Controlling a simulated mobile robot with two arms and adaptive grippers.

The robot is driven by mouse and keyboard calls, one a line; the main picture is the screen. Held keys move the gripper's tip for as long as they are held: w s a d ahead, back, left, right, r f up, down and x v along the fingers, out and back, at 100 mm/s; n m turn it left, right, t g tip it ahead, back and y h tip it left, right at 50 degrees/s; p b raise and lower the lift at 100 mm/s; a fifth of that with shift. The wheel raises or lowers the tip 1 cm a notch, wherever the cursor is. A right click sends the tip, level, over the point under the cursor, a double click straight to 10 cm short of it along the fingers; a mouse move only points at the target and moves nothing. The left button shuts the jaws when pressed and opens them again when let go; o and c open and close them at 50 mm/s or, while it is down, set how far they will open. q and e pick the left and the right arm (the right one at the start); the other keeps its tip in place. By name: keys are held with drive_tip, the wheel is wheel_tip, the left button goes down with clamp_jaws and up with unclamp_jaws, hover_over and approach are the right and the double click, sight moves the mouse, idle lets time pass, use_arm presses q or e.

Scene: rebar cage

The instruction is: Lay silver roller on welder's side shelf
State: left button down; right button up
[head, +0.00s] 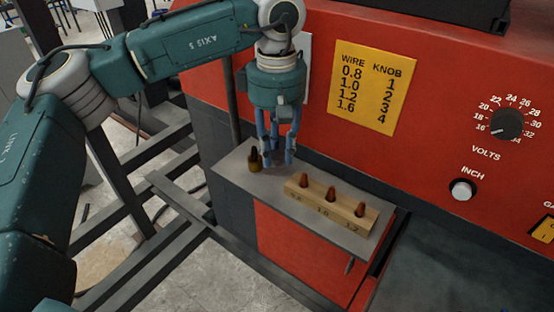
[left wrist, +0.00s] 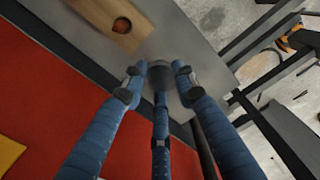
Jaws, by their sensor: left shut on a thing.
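The welder's side shelf (head: 230,176) is a grey metal plate on the red welder's side; it also shows in the left wrist view (left wrist: 190,32). My left gripper (head: 276,158) points down over the shelf's back part, between a small brass-and-dark piece (head: 254,161) and a wooden block (head: 345,212). In the left wrist view its blue fingers (left wrist: 160,85) are closed in around a small grey rounded end, which I take for the silver roller (left wrist: 160,74). The roller is mostly hidden by the fingers, and I cannot tell whether it touches the shelf. My right gripper is not in view.
The wooden block holds three copper tips and fills the shelf's right front part. The red welder panel (head: 420,160) with its yellow wire chart (head: 366,88) rises close behind the gripper. Dark metal frame bars (head: 150,262) lie left of the shelf.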

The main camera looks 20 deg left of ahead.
sight(277, 155)
use_arm(q)
wheel_tip(277, 155, down, 4)
drive_tip(key=shift+r+p, duration=0.2)
drive_tip(key=shift+p, duration=0.4)
drive_tip(key=shift+f, duration=0.3)
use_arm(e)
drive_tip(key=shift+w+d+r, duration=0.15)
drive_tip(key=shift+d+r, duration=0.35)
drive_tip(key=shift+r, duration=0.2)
use_arm(q)
drive_tip(key=shift+f, duration=0.2)
drive_tip(key=c, duration=1.6)
unclamp_jaws()
drive_tip(key=shift+c, duration=0.2)
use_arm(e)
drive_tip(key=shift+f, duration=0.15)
